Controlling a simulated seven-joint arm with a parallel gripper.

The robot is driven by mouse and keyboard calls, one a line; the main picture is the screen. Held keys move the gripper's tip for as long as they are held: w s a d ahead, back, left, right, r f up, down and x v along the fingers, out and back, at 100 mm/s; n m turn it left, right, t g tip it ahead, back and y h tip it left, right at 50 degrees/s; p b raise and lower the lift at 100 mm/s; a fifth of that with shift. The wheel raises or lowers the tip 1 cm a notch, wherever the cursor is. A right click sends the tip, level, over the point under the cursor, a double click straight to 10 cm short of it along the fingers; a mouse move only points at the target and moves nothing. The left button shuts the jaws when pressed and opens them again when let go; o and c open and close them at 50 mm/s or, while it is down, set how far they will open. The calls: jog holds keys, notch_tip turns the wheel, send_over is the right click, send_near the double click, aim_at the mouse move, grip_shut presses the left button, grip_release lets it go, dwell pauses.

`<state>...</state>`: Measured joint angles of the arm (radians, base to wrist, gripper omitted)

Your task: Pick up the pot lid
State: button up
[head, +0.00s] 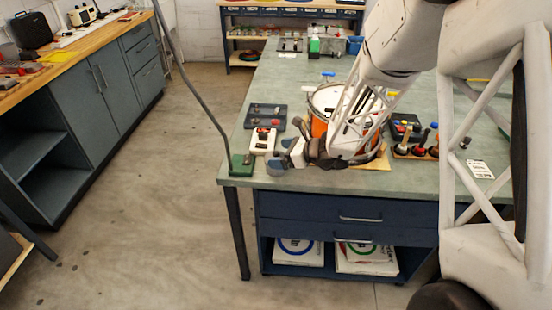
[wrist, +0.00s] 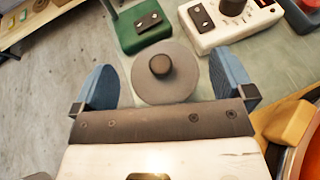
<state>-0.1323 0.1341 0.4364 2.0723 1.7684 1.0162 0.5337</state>
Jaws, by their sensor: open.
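The pot lid (wrist: 178,88) is a grey disc with a black round knob (wrist: 160,65), lying on the bench top in the wrist view. My gripper (wrist: 162,72) is open, with one blue finger on each side of the lid. The lid sits between the fingers, with a visible gap at the left and a smaller one at the right. In the head view my gripper (head: 283,153) is low over the bench's front left part, and I cannot make out the lid there.
A green box (wrist: 143,28) and a white control box (wrist: 229,22) stand just beyond the lid. An orange drum (head: 319,128) stands behind my gripper. A tan wooden piece (wrist: 287,122) lies at right. The bench's left edge is close, with open floor (head: 170,210) beyond.

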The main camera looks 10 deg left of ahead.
jog(key=shift+x, duration=1.1)
jog(key=c, duration=0.7)
